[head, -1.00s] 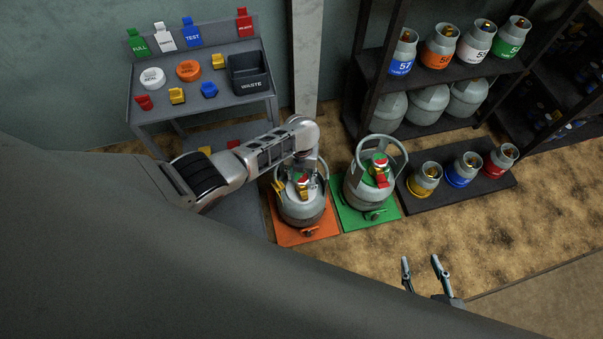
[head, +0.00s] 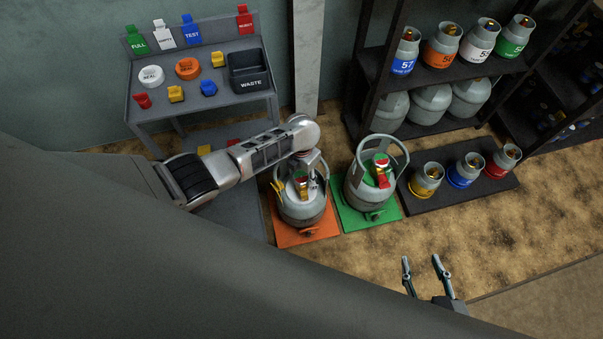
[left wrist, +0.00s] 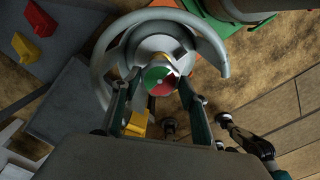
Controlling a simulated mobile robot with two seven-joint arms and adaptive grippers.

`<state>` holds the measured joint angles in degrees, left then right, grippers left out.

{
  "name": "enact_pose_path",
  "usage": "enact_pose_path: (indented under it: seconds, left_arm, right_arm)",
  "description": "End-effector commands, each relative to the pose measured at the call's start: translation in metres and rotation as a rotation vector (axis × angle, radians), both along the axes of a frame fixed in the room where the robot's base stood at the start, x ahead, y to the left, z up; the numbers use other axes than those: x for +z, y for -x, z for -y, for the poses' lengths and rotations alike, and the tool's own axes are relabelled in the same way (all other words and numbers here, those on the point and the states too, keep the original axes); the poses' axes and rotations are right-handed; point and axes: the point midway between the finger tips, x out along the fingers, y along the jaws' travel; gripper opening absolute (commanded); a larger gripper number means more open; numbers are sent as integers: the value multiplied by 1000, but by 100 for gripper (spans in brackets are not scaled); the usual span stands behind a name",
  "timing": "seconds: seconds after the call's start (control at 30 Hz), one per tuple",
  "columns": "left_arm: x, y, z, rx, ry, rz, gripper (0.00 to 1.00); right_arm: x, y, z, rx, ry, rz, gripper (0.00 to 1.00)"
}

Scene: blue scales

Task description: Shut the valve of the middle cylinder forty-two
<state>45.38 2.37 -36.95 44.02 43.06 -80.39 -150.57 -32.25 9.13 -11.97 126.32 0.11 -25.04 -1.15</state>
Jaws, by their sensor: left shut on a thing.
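A grey gas cylinder (head: 302,212) with a collar stands upright on an orange mat (head: 284,236). Its valve knob (left wrist: 158,80), with a green and red top, sits inside the collar. My left gripper (left wrist: 158,92) reaches down into the collar and is shut on this knob, one finger on each side. I cannot read a number on either. My right gripper (head: 423,266) is open and empty at the lower right.
A grey bench (head: 222,107) holds colored caps, tags and a black waste bin (head: 250,72). A rack (head: 470,72) with several numbered cylinders stands behind. Several small cylinders stand on a low dark platform (head: 460,197). The floor in front of it is clear.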

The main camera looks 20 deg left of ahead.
Motion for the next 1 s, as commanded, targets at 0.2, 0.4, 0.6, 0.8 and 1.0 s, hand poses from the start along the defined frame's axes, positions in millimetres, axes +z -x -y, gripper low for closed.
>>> enact_pose_path:
  seconds: [0.2,0.4,0.6,0.8,1.0]
  left_arm:
    - [-2,1,-1,0,-1,-1,22]
    - [-1,1,-1,1,-1,-1,60]
    - [-1,0,0,0,0,-1,60]
    - [2,0,0,0,0,0,60]
    - [18,0,0,0,2,0,60]
  right_arm:
    - [-2,3,0,0,0,-5,40]
    - [-3,6,0,0,0,-12,40]
    - [-3,6,0,0,-1,-12,40]
    - [0,0,1,-2,0,0,40]
    - [0,2,1,-1,0,-2,40]
